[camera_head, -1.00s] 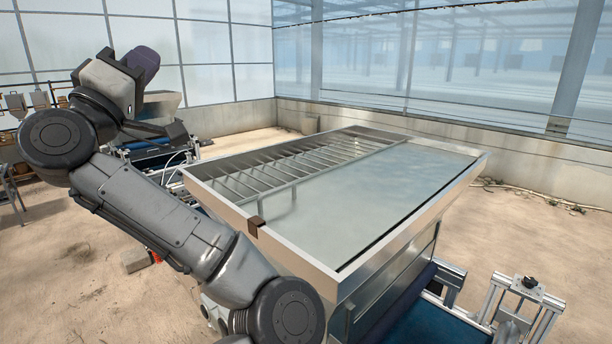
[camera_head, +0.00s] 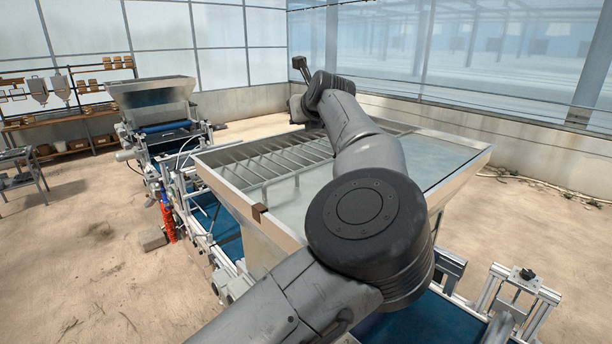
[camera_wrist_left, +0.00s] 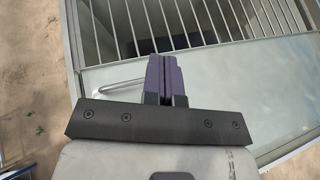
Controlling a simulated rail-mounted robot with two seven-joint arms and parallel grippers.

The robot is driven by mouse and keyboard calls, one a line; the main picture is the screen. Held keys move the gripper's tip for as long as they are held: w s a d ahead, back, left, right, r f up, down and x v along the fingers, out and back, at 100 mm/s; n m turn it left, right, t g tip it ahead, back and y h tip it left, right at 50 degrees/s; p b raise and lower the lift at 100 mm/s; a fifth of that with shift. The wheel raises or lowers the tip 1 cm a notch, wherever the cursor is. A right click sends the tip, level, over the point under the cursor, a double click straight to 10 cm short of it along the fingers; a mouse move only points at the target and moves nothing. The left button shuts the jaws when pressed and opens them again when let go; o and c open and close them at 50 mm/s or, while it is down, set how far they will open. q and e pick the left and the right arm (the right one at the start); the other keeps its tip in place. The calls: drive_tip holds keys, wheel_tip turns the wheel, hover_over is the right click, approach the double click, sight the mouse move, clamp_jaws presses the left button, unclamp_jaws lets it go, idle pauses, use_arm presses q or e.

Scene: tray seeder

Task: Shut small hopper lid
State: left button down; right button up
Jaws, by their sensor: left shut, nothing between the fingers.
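The near hopper (camera_head: 222,176) is a large metal bin with a pale, flat, translucent panel (camera_head: 450,168) over much of its top. A slatted grate (camera_head: 255,163) shows along its far left side. I take the panel to be the lid but cannot tell for sure. A thin metal bar (camera_head: 282,183) stands along the panel's edge by the grate. My left gripper (camera_wrist_left: 160,58) has purple fingers, shut and empty, over the panel, pointing toward the grate in the wrist view. Contact cannot be told. My forearm hides part of the hopper in the head view. My right gripper is out of view.
A second hopper machine (camera_head: 152,98) stands at the back left, near a shelf (camera_head: 80,112) with bins. Blue belt (camera_head: 425,322) and metal frames lie below. Sandy floor is open at left.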

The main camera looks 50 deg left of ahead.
use_arm(q)
drive_tip(key=s+d+f+n+g+h, duration=0.3)
drive_tip(key=d+f+h, duration=0.3)
drive_tip(key=d+f, duration=0.1)
drive_tip(key=h+p, duration=0.1)
drive_tip(key=p, duration=0.3)
approach(287, 197)
drive_tip(key=f, duration=0.3)
drive_tip(key=shift+w+a+n+g, duration=0.1)
drive_tip(key=shift+w+n+g, duration=0.2)
drive_tip(key=shift+n, duration=0.1)
drive_tip(key=a+p, duration=0.1)
drive_tip(key=a, duration=0.2)
drive_tip(key=shift+s+r+p, duration=0.15)
drive_tip(key=shift+r+p, duration=0.05)
drive_tip(key=shift+p, duration=0.15)
drive_tip(key=shift+a+p, duration=0.3)
drive_tip(key=shift+a, duration=0.25)
drive_tip(key=shift+f, duration=0.1)
drive_tip(key=shift+s, duration=0.1)
